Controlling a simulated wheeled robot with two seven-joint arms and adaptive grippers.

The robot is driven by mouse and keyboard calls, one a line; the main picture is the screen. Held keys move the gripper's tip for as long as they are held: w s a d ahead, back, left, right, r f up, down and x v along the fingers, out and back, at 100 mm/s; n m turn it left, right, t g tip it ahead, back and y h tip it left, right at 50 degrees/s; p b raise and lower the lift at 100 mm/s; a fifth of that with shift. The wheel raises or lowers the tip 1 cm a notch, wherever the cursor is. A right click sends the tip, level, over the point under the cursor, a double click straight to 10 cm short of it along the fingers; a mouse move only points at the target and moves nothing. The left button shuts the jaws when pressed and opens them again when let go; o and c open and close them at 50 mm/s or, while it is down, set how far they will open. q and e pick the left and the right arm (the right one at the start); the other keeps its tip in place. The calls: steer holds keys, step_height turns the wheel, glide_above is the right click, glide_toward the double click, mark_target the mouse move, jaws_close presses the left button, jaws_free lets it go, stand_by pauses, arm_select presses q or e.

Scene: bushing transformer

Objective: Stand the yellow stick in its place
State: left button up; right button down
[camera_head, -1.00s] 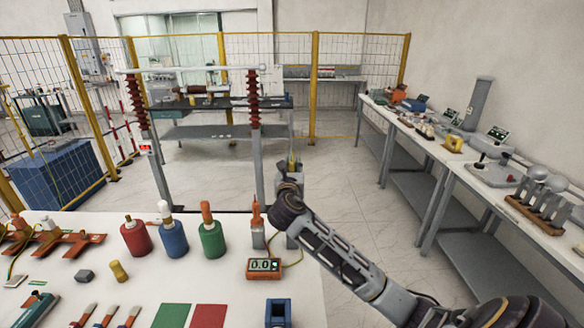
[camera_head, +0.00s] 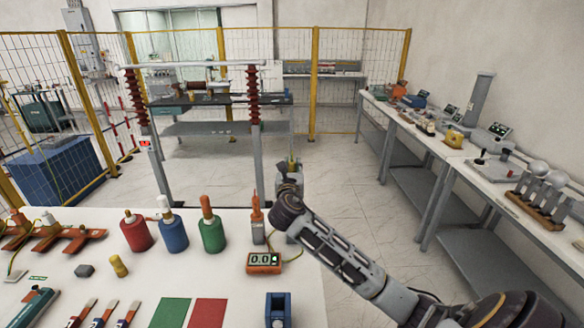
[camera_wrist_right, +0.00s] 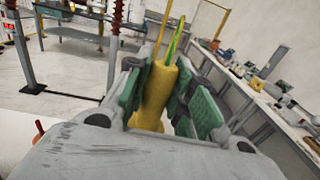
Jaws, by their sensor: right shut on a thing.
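My right gripper (camera_head: 290,172) is beyond the far right edge of the white table. It is shut on the yellow stick. In the right wrist view the green pads of the gripper (camera_wrist_right: 161,95) press on both sides of the stick's thick yellow body (camera_wrist_right: 154,92). A thinner yellow part rises above the pads, and a yellow-green striped strand runs beside it. The stick's lower end is hidden. Its place cannot be made out. My left gripper is not in view.
Red (camera_head: 136,236), blue (camera_head: 173,239) and green (camera_head: 212,236) handled cylinders stand on the white table (camera_head: 150,275). A meter (camera_head: 264,262) and a blue holder (camera_head: 278,308) are near its right side. A frame with insulators (camera_head: 252,95) stands beyond. Floor on the right is clear.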

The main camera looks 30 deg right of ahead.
step_height(320, 180, down, 10)
steer(key=b, duration=0.3)
steer(key=shift+b, duration=0.3)
stand_by(3.7)
steer(key=shift+f, duration=0.55)
stand_by(2.0)
steer(key=c, duration=1.2)
jaws_free()
steer(key=shift+o, duration=0.2)
